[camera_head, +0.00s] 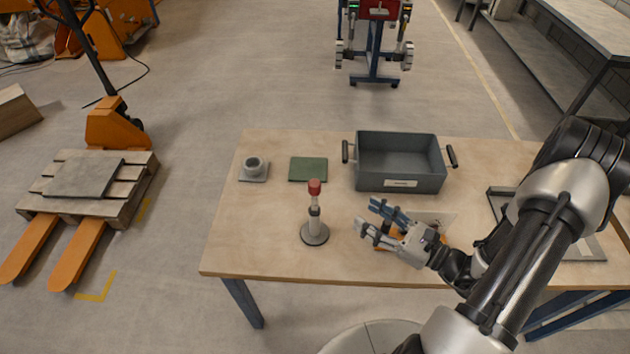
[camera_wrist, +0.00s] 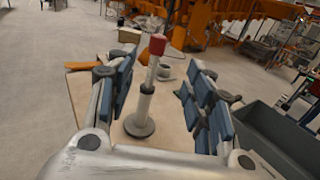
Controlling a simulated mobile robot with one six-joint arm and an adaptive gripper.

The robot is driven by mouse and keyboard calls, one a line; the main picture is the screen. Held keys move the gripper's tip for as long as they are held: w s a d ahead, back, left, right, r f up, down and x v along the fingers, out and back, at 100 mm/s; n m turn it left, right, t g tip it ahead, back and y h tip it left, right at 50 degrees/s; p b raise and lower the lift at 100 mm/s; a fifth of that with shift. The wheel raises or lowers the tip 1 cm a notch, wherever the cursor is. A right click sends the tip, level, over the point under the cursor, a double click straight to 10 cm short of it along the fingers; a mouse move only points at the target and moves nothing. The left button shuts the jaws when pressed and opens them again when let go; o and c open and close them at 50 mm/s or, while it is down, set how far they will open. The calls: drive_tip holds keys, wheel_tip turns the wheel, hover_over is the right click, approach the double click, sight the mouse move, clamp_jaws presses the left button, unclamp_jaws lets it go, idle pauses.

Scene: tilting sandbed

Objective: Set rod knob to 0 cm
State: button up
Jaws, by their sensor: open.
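The rod knob (camera_head: 314,187) is a red cylinder on top of a thin pale rod. The rod rises from a light grey post with a dark collar, on a round grey base (camera_head: 314,234) near the table's front left. The red knob (camera_wrist: 157,44) also shows in the wrist view, with a length of rod bare below it. My gripper (camera_head: 368,217) is open and empty, to the right of the post and apart from it. In the wrist view the post stands between my two open fingers (camera_wrist: 160,95), farther out. Any scale marks are too small to read.
A grey bin (camera_head: 400,184) with black handles stands at the table's back, right of the post. A green mat (camera_head: 308,169) and a grey flanged ring (camera_head: 253,168) lie behind the post. An orange item lies partly hidden under my gripper.

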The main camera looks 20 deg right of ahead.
sight(320, 188)
drive_tip(key=b+x, duration=0.1)
drive_tip(key=x, duration=1.5)
drive_tip(key=shift+w+a, duration=0.2)
drive_tip(key=shift+a, duration=0.15)
drive_tip(key=shift+c, duration=0.2)
clamp_jaws()
